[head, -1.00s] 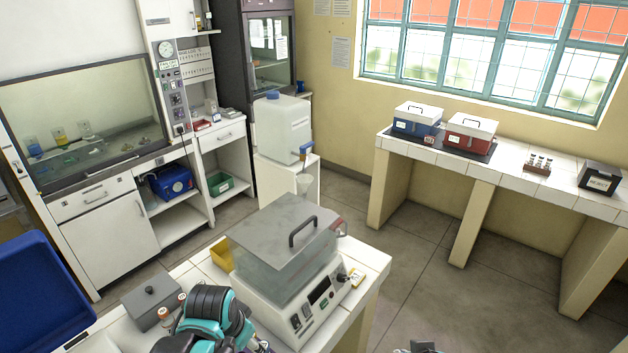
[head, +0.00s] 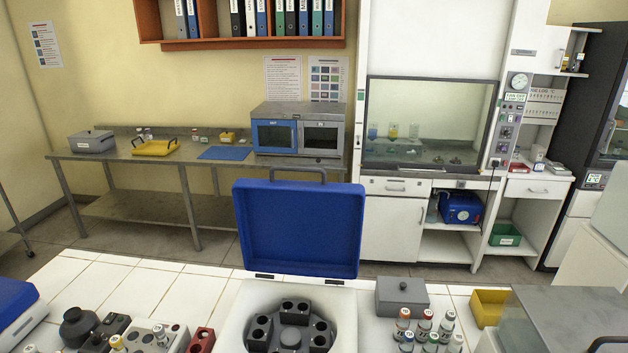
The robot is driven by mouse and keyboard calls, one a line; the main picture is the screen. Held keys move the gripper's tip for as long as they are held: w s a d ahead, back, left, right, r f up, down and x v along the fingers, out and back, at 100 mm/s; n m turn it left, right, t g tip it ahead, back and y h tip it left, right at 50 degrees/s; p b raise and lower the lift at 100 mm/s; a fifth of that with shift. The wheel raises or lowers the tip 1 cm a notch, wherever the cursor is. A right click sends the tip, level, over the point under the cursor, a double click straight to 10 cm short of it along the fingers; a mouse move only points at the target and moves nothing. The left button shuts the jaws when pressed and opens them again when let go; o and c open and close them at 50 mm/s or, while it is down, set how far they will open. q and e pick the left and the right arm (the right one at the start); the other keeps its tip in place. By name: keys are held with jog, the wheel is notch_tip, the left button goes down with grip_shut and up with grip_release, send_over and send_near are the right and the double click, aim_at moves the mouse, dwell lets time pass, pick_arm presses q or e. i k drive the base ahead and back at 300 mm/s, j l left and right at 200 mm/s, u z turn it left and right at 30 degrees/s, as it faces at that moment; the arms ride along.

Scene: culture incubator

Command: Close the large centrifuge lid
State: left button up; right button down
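The large centrifuge (head: 241,309) stands at the front middle of the tiled bench in the head view. Its blue lid (head: 300,228) stands open, upright at the back edge on its hinges, with a grey handle (head: 297,172) at its top edge. The rotor (head: 290,330) with dark tube holders shows inside the white body; the front of the body is cut off by the picture's lower edge. Neither of my grippers is in view now.
A grey lidded box (head: 402,298) and several capped vials (head: 424,326) stand right of the centrifuge. Dark tube blocks and a red rack (head: 201,341) stand left of it.

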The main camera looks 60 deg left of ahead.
aim_at(314, 229)
jog(key=l+u, duration=0.15)
jog(key=u, duration=1.25)
jog(key=j+u, duration=0.1)
jog(key=u, duration=0.6)
jog(key=i, duration=0.05)
